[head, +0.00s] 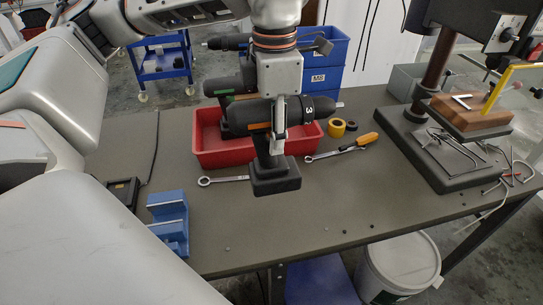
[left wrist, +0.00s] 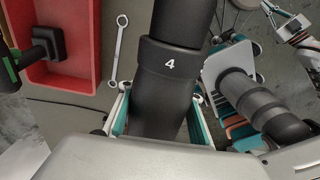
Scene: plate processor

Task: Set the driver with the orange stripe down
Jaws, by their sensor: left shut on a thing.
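The driver with the orange stripe (head: 252,116) is dark, with a square battery foot (head: 275,178) pointing down. My left gripper (head: 280,122) is shut on it from above. The driver is upright in front of the red bin, over the grey table; I cannot tell whether its foot touches the top. In the left wrist view its dark body (left wrist: 160,100) lies between the fingers of the left gripper (left wrist: 160,112). A second driver, with a green stripe (head: 222,88), is in the red bin (head: 215,158).
A wrench (head: 224,180) lies left of the driver's foot. An orange-handled screwdriver (head: 362,141) and yellow tape (head: 337,127) lie right of the bin. A blue vice (head: 170,222) stands front left, a drill press (head: 440,175) right. The front middle table is mostly clear.

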